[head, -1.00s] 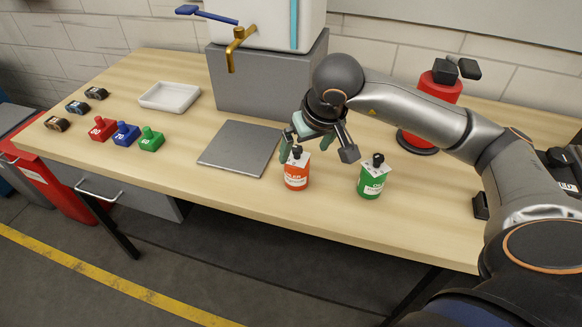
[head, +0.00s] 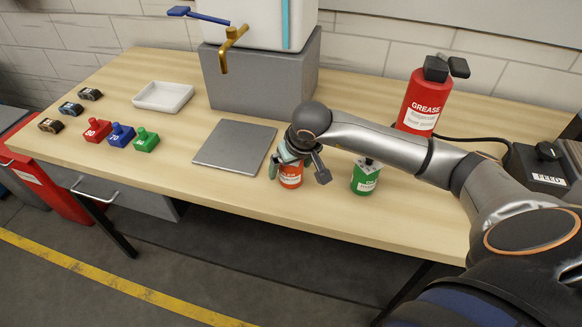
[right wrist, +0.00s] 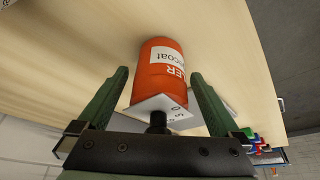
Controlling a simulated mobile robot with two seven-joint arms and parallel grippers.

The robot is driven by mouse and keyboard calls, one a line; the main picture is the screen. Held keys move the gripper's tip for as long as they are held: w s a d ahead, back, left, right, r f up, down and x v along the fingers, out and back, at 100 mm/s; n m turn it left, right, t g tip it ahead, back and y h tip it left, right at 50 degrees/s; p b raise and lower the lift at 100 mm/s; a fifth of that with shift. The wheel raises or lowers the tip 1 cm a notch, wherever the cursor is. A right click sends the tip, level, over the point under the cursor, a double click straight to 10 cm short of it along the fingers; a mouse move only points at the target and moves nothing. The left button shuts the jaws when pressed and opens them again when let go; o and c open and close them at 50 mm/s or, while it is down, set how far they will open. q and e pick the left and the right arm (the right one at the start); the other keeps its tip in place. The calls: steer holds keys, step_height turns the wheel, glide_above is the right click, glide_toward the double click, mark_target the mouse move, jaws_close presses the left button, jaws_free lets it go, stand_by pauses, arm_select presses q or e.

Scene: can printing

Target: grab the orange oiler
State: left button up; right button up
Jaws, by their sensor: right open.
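The orange oiler (head: 290,177) stands near the front edge of the table. Its top is hidden behind my right gripper (head: 295,172) in the head view. In the right wrist view the orange oiler (right wrist: 158,72), with its white label and dark nozzle, lies between the two green fingers of my right gripper (right wrist: 160,95). The fingers are open, one on each side, with gaps beside the oiler. My left gripper is not in view.
A green oiler (head: 365,179) stands just right of the orange one. A grey plate (head: 235,146) lies to the left. A red grease can (head: 424,100) stands behind on the right, near a feed box (head: 542,165). Stamps (head: 121,135) and a white tray (head: 163,97) are farther left.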

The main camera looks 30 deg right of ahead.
steer(key=shift+c, duration=0.4)
steer(key=shift+r, duration=0.1)
jaws_close()
stand_by(0.3)
